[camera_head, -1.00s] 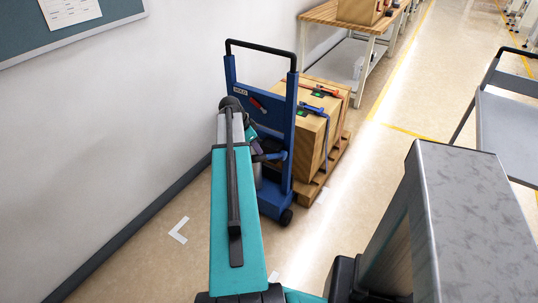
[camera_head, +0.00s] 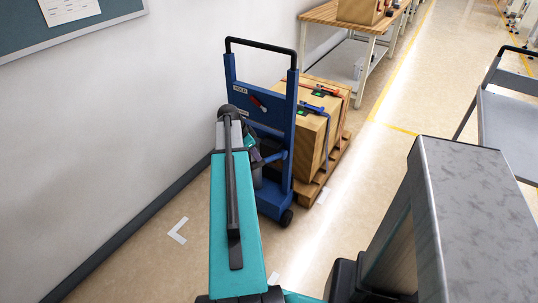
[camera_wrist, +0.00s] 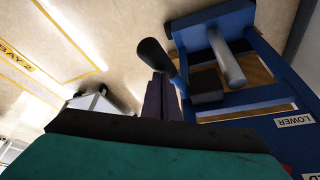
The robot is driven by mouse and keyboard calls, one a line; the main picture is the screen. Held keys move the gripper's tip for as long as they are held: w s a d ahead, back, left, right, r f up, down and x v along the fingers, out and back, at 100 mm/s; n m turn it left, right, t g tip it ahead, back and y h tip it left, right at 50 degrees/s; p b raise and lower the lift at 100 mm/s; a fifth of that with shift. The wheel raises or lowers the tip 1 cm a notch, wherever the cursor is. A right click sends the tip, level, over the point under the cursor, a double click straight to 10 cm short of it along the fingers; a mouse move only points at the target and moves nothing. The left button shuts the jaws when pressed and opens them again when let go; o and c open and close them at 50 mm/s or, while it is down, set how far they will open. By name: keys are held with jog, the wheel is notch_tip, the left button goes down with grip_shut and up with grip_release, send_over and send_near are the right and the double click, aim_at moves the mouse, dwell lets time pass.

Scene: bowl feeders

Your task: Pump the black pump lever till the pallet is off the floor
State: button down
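The black pump lever (camera_wrist: 153,54) shows in the wrist view, its rounded end standing out past my fingertips. My gripper (camera_wrist: 164,88) has its purple fingers close together across the lever and looks shut on it. In the head view my gripper (camera_head: 254,152) is partly hidden behind my teal arm, beside the blue lifter (camera_head: 290,130). The wooden pallet (camera_head: 309,194) bears a strapped wooden crate (camera_head: 310,146) behind the lifter. I cannot tell whether the pallet touches the floor.
A white wall and dark skirting run along the left. A wooden workbench (camera_head: 335,14) stands behind the crate. A grey cart (camera_head: 508,125) is at the right. Open floor with yellow lines lies between. A LOWER label (camera_wrist: 294,121) is on the lifter.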

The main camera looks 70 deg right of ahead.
jog(key=shift+w+a+f+b, duration=0.1)
jog(key=shift+a+f+b, duration=0.2)
jog(key=shift+f, duration=0.35)
jog(key=shift+w+a+f+b, duration=0.1)
jog(key=shift+a+f+b, duration=0.25)
jog(key=shift+f, duration=0.35)
jog(key=shift+w+a+f+b, duration=0.1)
jog(key=shift+a+f+b, duration=0.2)
jog(key=shift+f, duration=0.35)
notch_tip(320, 180, down, 7)
jog(key=a+b, duration=0.1)
jog(key=b, duration=0.2)
jog(key=shift+w+a+r+b, duration=0.15)
jog(key=shift+a+r+b, duration=0.05)
jog(key=shift+b, duration=0.2)
jog(key=shift+f, duration=0.1)
notch_tip(320, 180, up, 15)
jog(key=p, duration=0.8)
send_over(253, 165)
jog(key=d, duration=0.5)
jog(key=shift+d+f, duration=0.15)
jog(key=shift+f, duration=0.05)
jog(key=shift+b, duration=0.3)
